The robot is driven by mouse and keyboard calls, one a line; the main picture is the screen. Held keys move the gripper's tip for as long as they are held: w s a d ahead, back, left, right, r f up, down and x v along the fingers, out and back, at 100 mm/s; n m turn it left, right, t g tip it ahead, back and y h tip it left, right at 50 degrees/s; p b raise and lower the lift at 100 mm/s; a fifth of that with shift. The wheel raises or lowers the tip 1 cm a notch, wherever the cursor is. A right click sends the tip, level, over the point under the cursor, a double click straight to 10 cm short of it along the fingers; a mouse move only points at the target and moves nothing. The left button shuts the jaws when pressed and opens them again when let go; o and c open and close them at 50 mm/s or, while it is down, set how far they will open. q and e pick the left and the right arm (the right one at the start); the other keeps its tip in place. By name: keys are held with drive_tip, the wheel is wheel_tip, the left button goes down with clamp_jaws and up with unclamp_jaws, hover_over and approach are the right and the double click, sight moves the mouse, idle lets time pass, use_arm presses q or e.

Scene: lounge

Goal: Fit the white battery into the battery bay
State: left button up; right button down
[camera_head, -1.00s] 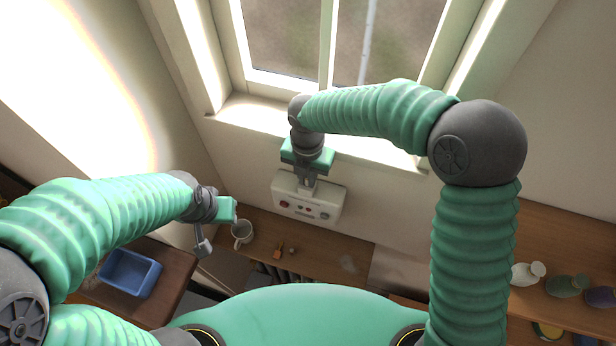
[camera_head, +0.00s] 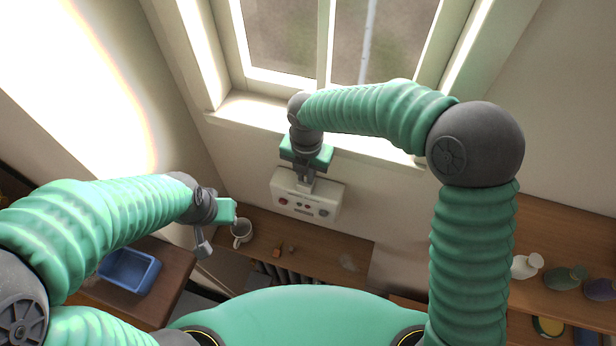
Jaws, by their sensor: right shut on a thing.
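A white box with red and grey round controls (camera_head: 304,207) is in front of the wall below the window; I take it to hold the battery bay, whose opening I cannot make out. My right gripper (camera_head: 305,185) points down at the top of this box and is shut. What it holds, taken to be the white battery, is hidden by the fingers or blends with the white casing. I cannot tell how far it is in. My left gripper (camera_head: 203,246) hangs at the left, well apart from the box; its finger gap does not show.
A blue bin (camera_head: 128,270) stands at lower left. Several bottles, including a white one (camera_head: 526,267), are on the right shelf. The window sill is behind my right arm.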

sight(308, 187)
use_arm(q)
drive_tip(key=shift+s+f, duration=0.15)
drive_tip(key=shift+f, duration=0.15)
use_arm(e)
drive_tip(key=shift+s+d+f+g, duration=0.15)
drive_tip(key=shift+s+f, duration=0.3)
drive_tip(key=shift+f, duration=0.25)
drive_tip(key=shift+s+d+f+g, duration=0.15)
drive_tip(key=shift+s+f, duration=0.3)
drive_tip(key=shift+f, duration=0.25)
use_arm(q)
drive_tip(key=shift+r, duration=0.1)
use_arm(e)
drive_tip(key=shift+a, duration=0.1)
drive_tip(key=shift+r, duration=0.15)
drive_tip(key=shift+w+r+g+p, duration=0.35)
drive_tip(key=shift+g+p, duration=0.05)
drive_tip(key=shift+p, duration=0.5)
use_arm(q)
drive_tip(key=shift+w+r, duration=0.45)
drive_tip(key=shift+r, duration=0.25)
use_arm(e)
drive_tip(key=shift+a+r, duration=0.1)
drive_tip(key=shift+w+a+r, duration=0.1)
drive_tip(key=shift+w+r, duration=0.35)
use_arm(q)
drive_tip(key=shift+w+a+f, duration=0.1)
drive_tip(key=shift+w+a, duration=0.05)
drive_tip(key=shift+w, duration=0.35)
